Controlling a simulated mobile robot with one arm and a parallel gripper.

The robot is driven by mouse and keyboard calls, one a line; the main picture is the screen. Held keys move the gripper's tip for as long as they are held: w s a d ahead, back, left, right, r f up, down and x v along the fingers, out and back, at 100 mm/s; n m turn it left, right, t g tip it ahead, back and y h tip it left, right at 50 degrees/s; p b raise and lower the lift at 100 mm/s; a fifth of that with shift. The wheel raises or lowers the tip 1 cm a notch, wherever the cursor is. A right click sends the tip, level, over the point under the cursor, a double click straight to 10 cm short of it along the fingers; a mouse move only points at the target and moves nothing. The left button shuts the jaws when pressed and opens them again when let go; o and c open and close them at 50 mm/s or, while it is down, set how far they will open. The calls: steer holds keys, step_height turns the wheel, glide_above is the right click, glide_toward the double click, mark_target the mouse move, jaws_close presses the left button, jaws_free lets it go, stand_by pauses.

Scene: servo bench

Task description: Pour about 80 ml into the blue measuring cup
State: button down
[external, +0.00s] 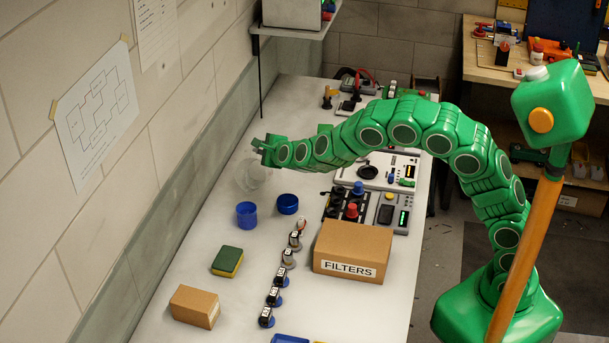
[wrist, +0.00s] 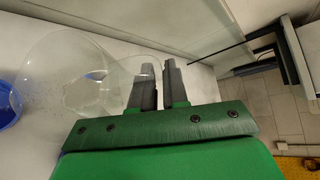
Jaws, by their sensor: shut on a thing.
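My gripper (external: 264,151) is at the far left end of my green arm, over the bench. It is shut on a clear, transparent vessel (external: 250,176), which shows large at the left in the wrist view (wrist: 75,75). Any liquid in it is hard to make out. The dark fingers (wrist: 158,80) stand close together at the vessel's right side. A blue cup (external: 246,215) stands on the bench just below the vessel in the picture. A second round blue container (external: 288,204) is to its right. A blue edge (wrist: 8,105) shows at the left of the wrist view.
A FILTERS box (external: 352,250), a row of several dark-capped knobs or bottles (external: 281,277), a sponge (external: 227,261) and a small carton (external: 194,306) lie nearer. Instruments (external: 385,170) stand at right. The wall (external: 150,150) is close on the left.

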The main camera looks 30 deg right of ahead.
mark_target(256, 168)
steer(key=shift+w+d, duration=0.1)
steer(key=shift+f, duration=0.1)
steer(key=shift+w+d+f+m+g+y+p, duration=0.2)
steer(key=shift+w+d+f+m+g+p, duration=0.1)
steer(key=shift+f+g+p, duration=0.25)
steer(key=shift+w+d+f+m+g+y+p, duration=0.25)
steer(key=shift+f+g, duration=0.1)
steer(key=shift+f, duration=0.25)
steer(key=shift+w+d+f+m+g+y+p, duration=0.2)
steer(key=shift+w+d+f+g+p, duration=0.1)
steer(key=shift+f, duration=0.2)
steer(key=shift+w+d+f+m+g+y+p, duration=0.15)
steer(key=shift+f+g+p, duration=0.1)
steer(key=shift+f, duration=0.2)
steer(key=shift+w+d+f+m+g+p, duration=0.2)
steer(key=shift+w+d+g+p, duration=0.1)
steer(key=shift+w+d, duration=0.2)
steer(key=shift+w+d+f+m+g+p, duration=0.2)
steer(key=shift+w+d+g+p, duration=0.1)
steer(key=shift+w+d, duration=0.15)
steer(key=shift+w+d+r+y+p, duration=0.15)
steer(key=shift+w+y+p, duration=0.1)
steer(key=shift+y+p, duration=0.15)
